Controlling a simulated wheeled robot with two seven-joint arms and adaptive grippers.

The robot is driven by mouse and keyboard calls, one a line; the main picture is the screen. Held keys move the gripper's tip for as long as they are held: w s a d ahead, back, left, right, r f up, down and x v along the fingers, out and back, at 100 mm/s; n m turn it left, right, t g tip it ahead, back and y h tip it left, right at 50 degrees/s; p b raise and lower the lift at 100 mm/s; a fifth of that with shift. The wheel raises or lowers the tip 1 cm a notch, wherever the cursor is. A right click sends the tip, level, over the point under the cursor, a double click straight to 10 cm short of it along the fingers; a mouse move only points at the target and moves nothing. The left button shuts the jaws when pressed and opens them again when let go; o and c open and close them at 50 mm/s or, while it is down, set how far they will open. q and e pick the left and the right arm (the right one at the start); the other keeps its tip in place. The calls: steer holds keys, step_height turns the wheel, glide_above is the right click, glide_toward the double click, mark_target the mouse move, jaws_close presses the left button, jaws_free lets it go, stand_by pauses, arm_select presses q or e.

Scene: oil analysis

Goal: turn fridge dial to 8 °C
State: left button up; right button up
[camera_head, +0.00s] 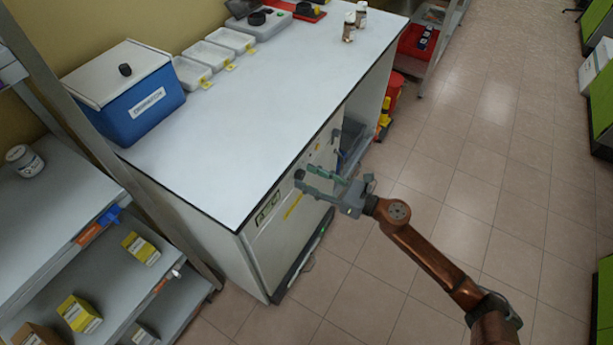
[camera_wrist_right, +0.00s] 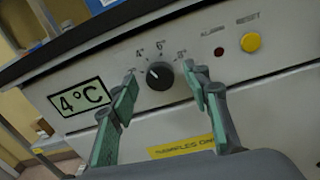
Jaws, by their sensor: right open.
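The fridge (camera_head: 285,235) is a pale cabinet under the white bench top. Its black dial (camera_wrist_right: 160,75) sits on the front panel in the right wrist view, with marks including 4° and 6° around it. The dial's white pointer line is towards the upper left. A display (camera_wrist_right: 81,98) left of the dial reads 4 °C. My right gripper (camera_head: 318,179) is in front of the panel by the dial. In the right wrist view its green-padded fingers (camera_wrist_right: 163,92) are open, one on each side of the dial, without visible contact. My left gripper is not in view.
A yellow reset button (camera_wrist_right: 251,42) and a dark red alarm lamp (camera_wrist_right: 219,51) are right of the dial. The bench top edge overhangs the panel. A blue box (camera_head: 140,105) stands on the bench. The floor in front is clear.

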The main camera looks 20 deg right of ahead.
steer(key=shift+w+a, duration=0.35)
steer(key=shift+c, duration=0.3)
steer(key=c, duration=1.1)
